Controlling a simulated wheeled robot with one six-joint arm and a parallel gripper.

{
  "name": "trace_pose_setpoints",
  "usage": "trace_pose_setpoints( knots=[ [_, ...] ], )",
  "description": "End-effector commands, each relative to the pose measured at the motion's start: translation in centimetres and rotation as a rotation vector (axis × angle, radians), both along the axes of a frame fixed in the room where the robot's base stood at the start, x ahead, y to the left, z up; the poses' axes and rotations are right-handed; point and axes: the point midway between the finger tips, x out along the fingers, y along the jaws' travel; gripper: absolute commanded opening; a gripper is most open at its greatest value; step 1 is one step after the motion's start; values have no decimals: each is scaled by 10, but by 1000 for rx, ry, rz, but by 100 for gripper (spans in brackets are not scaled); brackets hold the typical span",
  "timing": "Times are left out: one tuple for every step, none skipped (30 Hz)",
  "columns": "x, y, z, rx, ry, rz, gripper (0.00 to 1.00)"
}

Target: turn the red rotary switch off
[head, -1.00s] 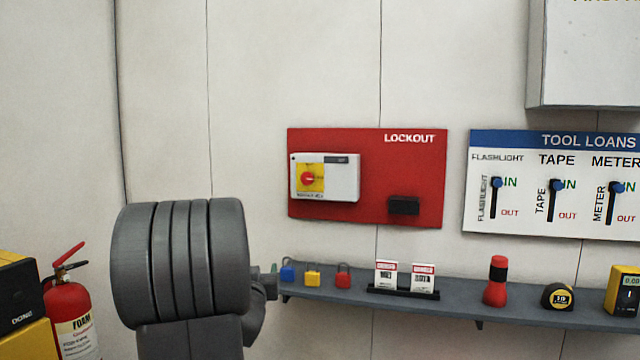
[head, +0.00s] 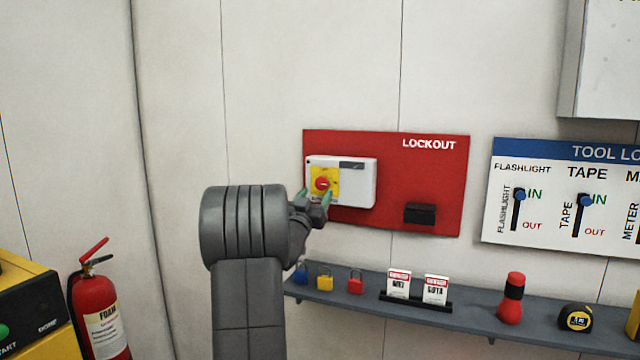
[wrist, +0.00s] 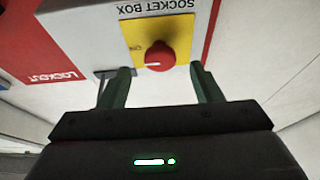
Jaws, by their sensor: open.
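The red rotary switch (head: 322,184) sits on a yellow plate on the white socket box (head: 358,184), mounted on the red lockout board (head: 430,165). In the wrist view the red knob (wrist: 160,56) is upside down, with a white mark pointing to the left side of the picture. My gripper (head: 318,197) is close to the box's lower left part. In the wrist view its two green fingers (wrist: 160,85) are open and empty, one to each side of the knob's line and just short of it. No contact with the knob shows.
A black holder (head: 420,214) sits on the board at lower right. Below, the grey shelf (head: 460,318) carries padlocks (head: 325,280), danger tags (head: 398,284), a red flashlight (head: 511,298) and a tape measure (head: 576,318). A fire extinguisher (head: 98,310) stands at left.

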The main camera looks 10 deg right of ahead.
Motion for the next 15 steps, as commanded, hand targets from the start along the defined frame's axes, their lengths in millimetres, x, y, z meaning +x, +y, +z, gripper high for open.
trace_pose_setpoints(
  knots=[
    [7,-5,6,0,0,-1,59],
    [11,-8,7,0,1,-1,59],
    [15,-11,10,0,-1,-1,59],
    [18,-13,11,1,1,-1,59],
    [21,-15,12,1,1,0,59],
    [24,-17,13,1,1,0,59],
    [26,-18,14,1,1,0,59],
    [28,-19,15,0,0,0,59],
    [30,-20,16,0,0,0,59],
    [31,-21,16,0,1,1,59],
    [32,-21,16,-1,2,1,59],
    [33,-22,16,-1,2,1,59],
    [33,-22,16,-1,2,1,59],
    [33,-22,16,-1,2,1,59],
    [33,-22,16,-1,2,1,59]
  ],
)
